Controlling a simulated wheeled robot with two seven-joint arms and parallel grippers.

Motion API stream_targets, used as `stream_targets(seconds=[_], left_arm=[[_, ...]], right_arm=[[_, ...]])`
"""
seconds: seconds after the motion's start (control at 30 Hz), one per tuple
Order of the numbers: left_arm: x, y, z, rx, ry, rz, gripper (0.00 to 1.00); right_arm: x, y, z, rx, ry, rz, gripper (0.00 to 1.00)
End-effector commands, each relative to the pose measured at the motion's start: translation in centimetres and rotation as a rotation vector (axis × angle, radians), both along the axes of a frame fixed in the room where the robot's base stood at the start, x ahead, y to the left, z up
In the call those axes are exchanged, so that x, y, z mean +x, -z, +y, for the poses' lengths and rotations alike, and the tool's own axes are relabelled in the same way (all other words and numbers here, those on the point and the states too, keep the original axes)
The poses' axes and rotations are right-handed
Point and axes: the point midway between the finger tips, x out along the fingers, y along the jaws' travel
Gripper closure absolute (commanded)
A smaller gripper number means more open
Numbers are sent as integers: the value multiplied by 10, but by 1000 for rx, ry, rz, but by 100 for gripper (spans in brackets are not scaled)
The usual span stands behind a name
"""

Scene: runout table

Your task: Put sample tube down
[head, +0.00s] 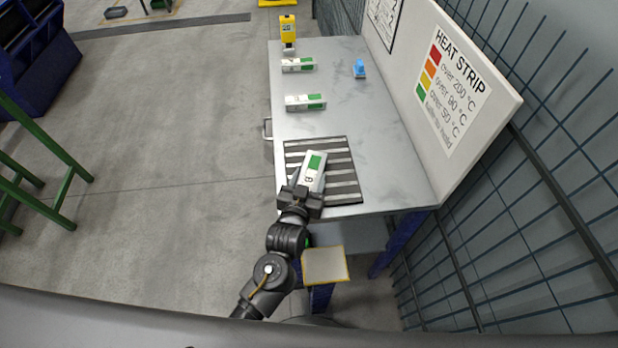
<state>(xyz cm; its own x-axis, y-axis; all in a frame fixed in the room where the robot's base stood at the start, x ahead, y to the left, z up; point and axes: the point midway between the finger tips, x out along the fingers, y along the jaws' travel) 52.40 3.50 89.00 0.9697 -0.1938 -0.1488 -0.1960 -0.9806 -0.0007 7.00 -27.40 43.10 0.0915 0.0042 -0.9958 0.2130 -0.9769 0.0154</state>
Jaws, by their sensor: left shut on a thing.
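The sample tube, a white block-like piece with a green patch and a dark mark (313,170), is in the jaws of my left gripper (305,188). The gripper is shut on its near end, and the tube points away from me, tilted slightly right. It is over the dark striped mat (345,181) at the near end of the table (375,135). I cannot tell whether it touches the mat. My right gripper is not in view.
Two similar white-and-green pieces lie farther up the table, one nearer (305,102) and one farther (298,65). A yellow device (288,32) stands at the far left corner, a small blue item (359,69) at the far right. A white sign board (450,85) borders the right side.

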Motion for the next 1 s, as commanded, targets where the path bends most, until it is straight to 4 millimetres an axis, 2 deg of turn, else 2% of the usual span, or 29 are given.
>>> stream_targets(seconds=[0.03,0.17,0.53,0.67,1.0], left_arm=[[0,1,0,0,0,0,42],[0,0,0,0,0,0,25],[-2,-3,1,-1,0,1,24],[-21,-3,4,0,0,3,24],[-89,-14,18,-1,0,2,24]], right_arm=[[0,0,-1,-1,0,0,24],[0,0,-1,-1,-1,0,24],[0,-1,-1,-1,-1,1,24],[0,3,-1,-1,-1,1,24],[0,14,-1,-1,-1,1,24]])
